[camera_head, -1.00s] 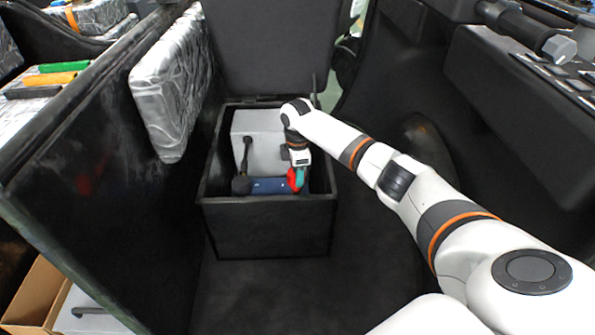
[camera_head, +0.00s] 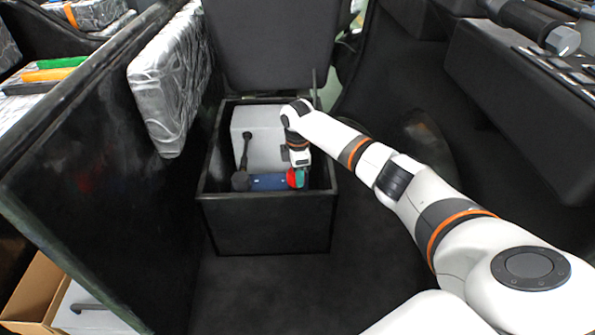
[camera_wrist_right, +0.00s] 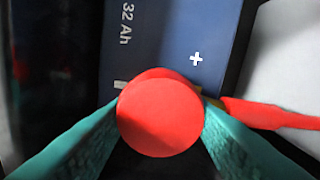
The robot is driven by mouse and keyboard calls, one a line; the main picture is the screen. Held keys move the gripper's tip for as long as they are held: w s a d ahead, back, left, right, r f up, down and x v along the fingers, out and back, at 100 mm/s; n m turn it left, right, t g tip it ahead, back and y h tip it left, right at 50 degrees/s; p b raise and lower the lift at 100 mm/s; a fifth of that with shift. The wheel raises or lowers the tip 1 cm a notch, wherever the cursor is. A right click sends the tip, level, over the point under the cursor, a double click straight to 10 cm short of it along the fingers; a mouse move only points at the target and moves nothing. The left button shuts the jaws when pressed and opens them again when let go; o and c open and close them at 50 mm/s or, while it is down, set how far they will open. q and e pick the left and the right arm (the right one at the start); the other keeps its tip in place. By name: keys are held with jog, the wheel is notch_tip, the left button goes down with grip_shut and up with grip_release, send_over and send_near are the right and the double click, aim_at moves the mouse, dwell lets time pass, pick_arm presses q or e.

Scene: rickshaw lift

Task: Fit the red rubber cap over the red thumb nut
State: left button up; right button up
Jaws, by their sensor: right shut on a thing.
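The red rubber cap (camera_wrist_right: 160,118) is round and faces the right wrist camera. The teal fingertips of my right gripper (camera_wrist_right: 160,108) press on its two sides. Behind the cap lies a dark blue battery (camera_wrist_right: 168,45) with a white plus sign. The cap sits at the battery's edge by a red lead. The red thumb nut is not visible; whether it is under the cap is hidden. In the head view my right gripper (camera_head: 300,178) reaches down into a black box, and the battery (camera_head: 268,182) shows beside it. My left gripper is not in view.
The black box (camera_head: 265,228) has walls close around my right gripper, and its lid (camera_head: 265,50) stands open behind. A grey block (camera_head: 262,135) fills the box's back. A black-handled tool (camera_head: 245,155) stands at the left. A red lead (camera_wrist_right: 265,114) runs right of the cap.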

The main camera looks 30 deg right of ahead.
jog(key=shift+f, duration=0.35)
jog(key=o, duration=1)
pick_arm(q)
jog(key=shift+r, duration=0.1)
pick_arm(e)
jog(key=shift+o, duration=0.2)
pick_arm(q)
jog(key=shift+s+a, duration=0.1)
pick_arm(e)
jog(key=shift+r, duration=0.1)
notch_tip(320, 180, up, 3)
jog(key=shift+w+f+p, duration=0.1)
jog(key=shift+p, duration=0.3)
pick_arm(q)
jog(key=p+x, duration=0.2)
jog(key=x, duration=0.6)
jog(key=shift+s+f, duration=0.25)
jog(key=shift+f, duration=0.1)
pick_arm(e)
notch_tip(320, 180, up, 9)
